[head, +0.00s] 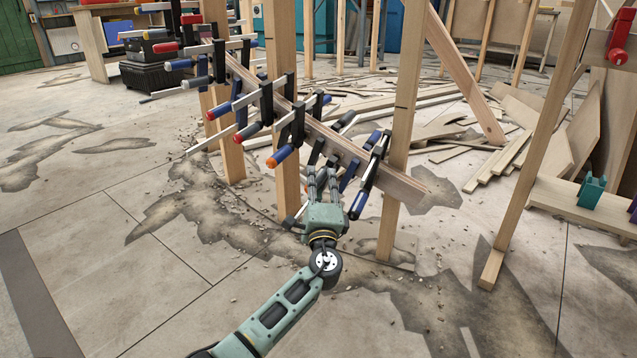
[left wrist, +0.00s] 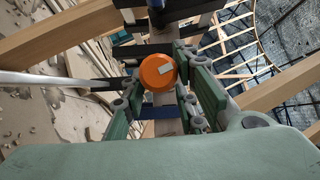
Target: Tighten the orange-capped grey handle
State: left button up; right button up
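In the left wrist view an orange round cap (left wrist: 157,72) with a small pale label faces the camera. Its handle body is hidden behind the cap, so its grey colour does not show. My left gripper (left wrist: 158,85) is open, with green fingers on both sides of the cap. The cap's right edge appears close to the right fingers; I cannot tell whether they touch. In the head view my left gripper (head: 321,175) reaches up to the clamps near the right end of the curved wooden stringer (head: 345,148). It hides the handle there. My right gripper is not in view.
Several bar clamps line the stringer, including a blue handle with an orange end (head: 279,156) left of my gripper. Wooden posts (head: 400,130) stand close behind and to the right. Loose boards (head: 430,130) lie behind. The floor in front is mostly open.

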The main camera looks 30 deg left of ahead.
pick_arm(q)
jog(key=shift+o, duration=1)
jog(key=shift+a+r, duration=0.1)
jog(key=v, duration=1.2)
jog(key=s, duration=0.3)
jog(key=s+f, duration=0.1)
jog(key=s, duration=0.1)
jog(key=shift+d, duration=0.25)
